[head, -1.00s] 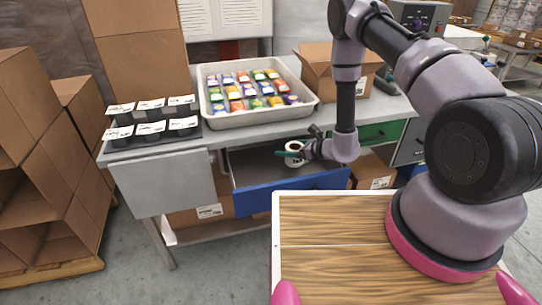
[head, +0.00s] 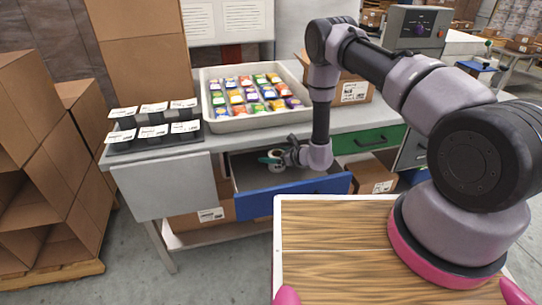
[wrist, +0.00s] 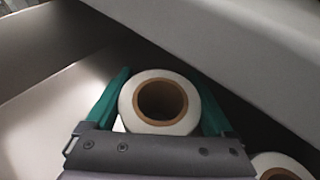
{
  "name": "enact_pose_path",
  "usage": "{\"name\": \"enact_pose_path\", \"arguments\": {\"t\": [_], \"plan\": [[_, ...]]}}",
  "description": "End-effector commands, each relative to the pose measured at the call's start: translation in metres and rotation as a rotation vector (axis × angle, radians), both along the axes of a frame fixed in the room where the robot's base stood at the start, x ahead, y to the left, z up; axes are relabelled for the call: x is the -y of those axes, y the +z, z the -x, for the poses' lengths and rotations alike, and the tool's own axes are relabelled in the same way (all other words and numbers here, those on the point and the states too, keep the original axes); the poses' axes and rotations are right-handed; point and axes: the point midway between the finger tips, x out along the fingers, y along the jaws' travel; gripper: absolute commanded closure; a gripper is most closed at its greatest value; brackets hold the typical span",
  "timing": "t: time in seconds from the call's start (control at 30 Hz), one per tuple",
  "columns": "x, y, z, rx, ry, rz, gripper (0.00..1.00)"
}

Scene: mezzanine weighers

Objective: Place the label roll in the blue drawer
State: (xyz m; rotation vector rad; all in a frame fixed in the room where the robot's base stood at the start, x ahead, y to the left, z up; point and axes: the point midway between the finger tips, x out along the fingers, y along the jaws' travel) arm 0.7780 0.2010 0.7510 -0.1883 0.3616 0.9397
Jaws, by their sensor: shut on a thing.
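The label roll (wrist: 162,128), white with a brown core, sits between the two green fingers of my gripper (wrist: 160,95) in the wrist view. My gripper is shut on it. In the head view the roll (head: 277,167) and my gripper (head: 276,160) are at the open blue drawer (head: 295,192), inside its outline and behind its front panel. The roll's underside is hidden, so I cannot tell whether it touches the drawer floor. A second similar roll (wrist: 262,165) shows partly at the lower right of the wrist view.
The grey bench top (head: 225,142) overhangs the drawer. On it stand a white tray (head: 208,112) of colourful packets, a black tray of labelled tubs (head: 152,131) and a carton (head: 355,92). A green drawer (head: 372,138) is to the right. Stacked cartons stand at left.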

Motion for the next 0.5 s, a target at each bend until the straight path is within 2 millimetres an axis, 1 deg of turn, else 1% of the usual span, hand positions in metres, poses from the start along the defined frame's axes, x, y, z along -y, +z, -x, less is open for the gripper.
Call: {"name": "enact_pose_path", "arguments": {"t": [0.07,0.1,0.13,0.33,0.43,0.5], "plan": [[0.0003,-0.0026,0.0001,-0.001,0.000,-0.001,0.78],[0.0002,-0.0030,0.0003,-0.001,0.000,0.001,0.05],[0.0003,-0.0028,0.0003,-0.001,0.000,0.001,0.00],[0.0002,-0.0024,0.0003,0.000,0.000,0.000,0.00],[-0.0001,0.0015,0.0000,0.001,0.000,0.001,0.00],[0.0066,0.0032,0.0037,-0.001,-0.001,0.000,0.00]]}}
